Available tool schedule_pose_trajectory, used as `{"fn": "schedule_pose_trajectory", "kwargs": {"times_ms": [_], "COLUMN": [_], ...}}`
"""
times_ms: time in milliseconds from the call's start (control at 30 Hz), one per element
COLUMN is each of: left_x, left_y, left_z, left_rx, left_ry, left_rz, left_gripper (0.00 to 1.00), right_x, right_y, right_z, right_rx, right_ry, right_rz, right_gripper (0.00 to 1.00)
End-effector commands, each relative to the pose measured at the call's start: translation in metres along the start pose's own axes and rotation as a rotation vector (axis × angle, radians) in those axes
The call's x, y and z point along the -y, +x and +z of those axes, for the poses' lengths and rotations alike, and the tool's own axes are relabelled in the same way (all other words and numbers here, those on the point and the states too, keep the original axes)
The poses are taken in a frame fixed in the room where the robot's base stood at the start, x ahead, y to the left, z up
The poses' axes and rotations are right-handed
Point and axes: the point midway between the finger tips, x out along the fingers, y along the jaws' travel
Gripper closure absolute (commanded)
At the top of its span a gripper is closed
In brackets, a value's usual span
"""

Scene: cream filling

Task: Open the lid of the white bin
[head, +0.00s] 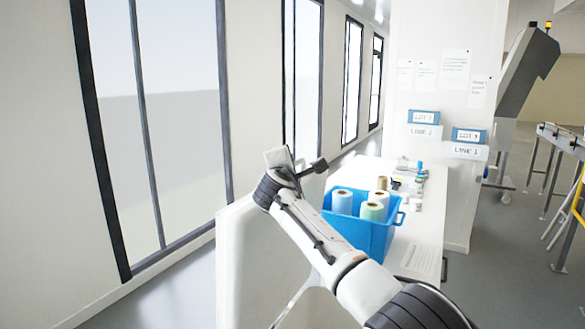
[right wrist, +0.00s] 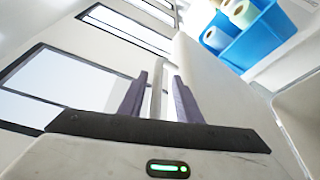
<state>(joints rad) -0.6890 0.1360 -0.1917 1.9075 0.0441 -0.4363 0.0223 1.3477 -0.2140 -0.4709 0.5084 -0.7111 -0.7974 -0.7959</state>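The white bin (head: 238,262) stands at the lower middle of the head view, left of the table, as a tall pale panel partly hidden behind my right arm. Its pale surface also shows in the right wrist view (right wrist: 207,90). I cannot tell how far the lid is raised. My right gripper (head: 296,163) is at the top of this panel. In the right wrist view its two dark fingers (right wrist: 160,76) stand apart, with a thin white bar (right wrist: 157,95) between them and visible gaps beside it. My left gripper is not in view.
A blue crate (head: 372,238) with several rolls stands on the white table (head: 428,215) just right of the bin. Small items lie behind it. A windowed wall (head: 50,200) runs along the left. Grey floor (head: 170,285) is free between wall and bin.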

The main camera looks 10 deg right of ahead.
Motion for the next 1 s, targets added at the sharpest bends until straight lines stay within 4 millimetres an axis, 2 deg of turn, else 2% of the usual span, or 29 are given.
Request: {"fn": "schedule_pose_trajectory", "kwargs": {"times_ms": [267,467,1000], "left_x": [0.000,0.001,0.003], "left_y": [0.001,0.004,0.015], "left_z": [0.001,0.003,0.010], "left_rx": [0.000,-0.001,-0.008], "left_ry": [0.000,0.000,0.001], "left_rz": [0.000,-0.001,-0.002], "left_gripper": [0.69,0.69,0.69], "right_x": [-0.001,0.000,0.001], "right_y": [-0.003,-0.017,-0.086], "right_z": [-0.002,-0.003,-0.001], "right_rx": [-0.002,-0.002,-0.002], "right_ry": [0.002,0.004,0.001], "right_rz": [0.003,0.005,0.002], "right_gripper": [0.69,0.69,0.69]}}
